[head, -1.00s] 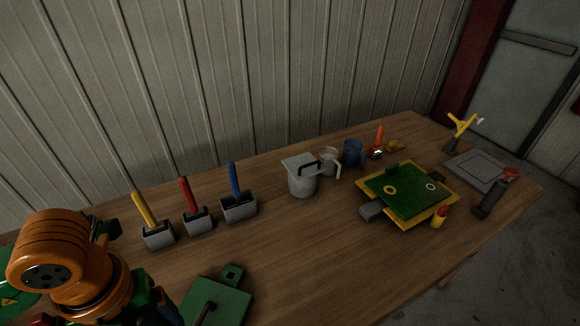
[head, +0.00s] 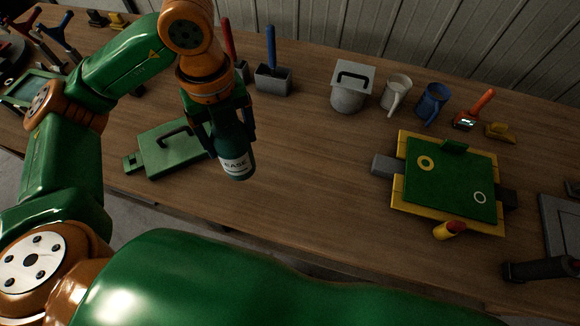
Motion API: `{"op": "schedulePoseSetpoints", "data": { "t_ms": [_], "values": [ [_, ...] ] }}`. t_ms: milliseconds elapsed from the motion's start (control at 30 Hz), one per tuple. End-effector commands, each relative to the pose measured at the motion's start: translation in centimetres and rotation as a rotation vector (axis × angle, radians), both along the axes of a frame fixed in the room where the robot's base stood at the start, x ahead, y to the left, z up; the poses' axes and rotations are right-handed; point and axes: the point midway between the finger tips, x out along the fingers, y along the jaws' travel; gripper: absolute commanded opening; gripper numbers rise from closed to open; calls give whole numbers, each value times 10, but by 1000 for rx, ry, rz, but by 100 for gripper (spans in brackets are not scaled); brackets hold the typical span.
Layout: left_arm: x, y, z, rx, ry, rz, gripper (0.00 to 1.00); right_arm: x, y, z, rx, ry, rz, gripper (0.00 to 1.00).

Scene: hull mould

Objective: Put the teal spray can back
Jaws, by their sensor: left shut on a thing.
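The teal spray can (head: 234,150) has a white label whose visible letters end in "EASE". My left gripper (head: 228,122) is shut on its upper part, with the can hanging nearly upright, bottom end down. From this angle the can appears in front of the table, to the right of a green case; I cannot tell its exact height. The can's top is hidden by the fingers. My right gripper is not in view.
A green case with a dark handle (head: 168,147) lies beside the can. A lidded grey pot (head: 349,88), a white mug (head: 395,93) and a blue mug (head: 432,103) stand behind. A green and yellow mould (head: 450,178) lies right. The wooden table between is clear.

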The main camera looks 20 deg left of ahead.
Motion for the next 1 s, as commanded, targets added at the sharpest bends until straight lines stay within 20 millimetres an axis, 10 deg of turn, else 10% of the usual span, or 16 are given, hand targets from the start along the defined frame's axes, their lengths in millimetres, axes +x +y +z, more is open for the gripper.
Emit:
{"op": "schedulePoseSetpoints", "data": {
  "t_ms": [100,433,933,967,1000],
  "values": [
    [14,-39,-14,-5,8,-7,0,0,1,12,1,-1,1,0],
    [35,-78,-73,1,4,-1,0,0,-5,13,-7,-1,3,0],
    [35,-77,-109,1,-1,-1,0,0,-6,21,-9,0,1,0],
    [35,-77,-109,1,0,-1,81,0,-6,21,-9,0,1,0],
    [35,-77,-108,1,0,-1,92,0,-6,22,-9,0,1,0]
  ]
}}
